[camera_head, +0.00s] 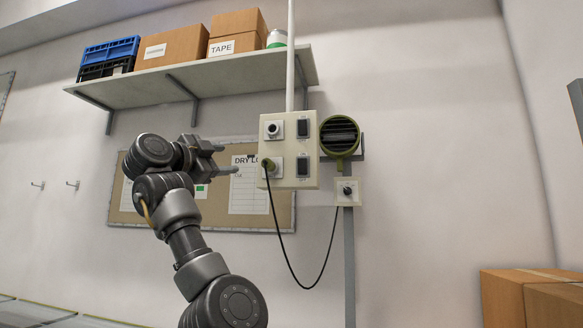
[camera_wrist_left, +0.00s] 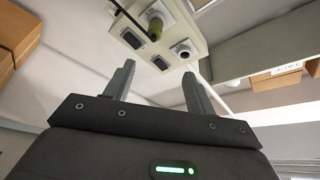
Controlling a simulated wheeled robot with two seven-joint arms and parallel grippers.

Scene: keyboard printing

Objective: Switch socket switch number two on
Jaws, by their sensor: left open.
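The cream socket panel (camera_head: 289,184) is on the wall, with two dark rocker switches on its right side, an upper switch (camera_head: 303,128) and a lower switch (camera_head: 303,167). Their labels are too small to read, and I cannot tell their on or off positions. The upper socket (camera_head: 273,130) is empty; an olive plug (camera_head: 267,166) sits in the lower one. My left gripper (camera_head: 229,159) is open and empty, left of the panel and apart from it. In the left wrist view, the panel (camera_wrist_left: 172,28) and both switches (camera_wrist_left: 132,40) appear beyond my open fingers (camera_wrist_left: 158,72).
A black cable (camera_head: 290,268) hangs from the plug to a small wall box (camera_head: 348,191). A round green-rimmed device (camera_head: 340,134) is right of the panel. A shelf (camera_head: 190,82) with boxes is above, a notice board (camera_head: 125,208) behind my arm. Cardboard boxes (camera_head: 503,298) stand lower right.

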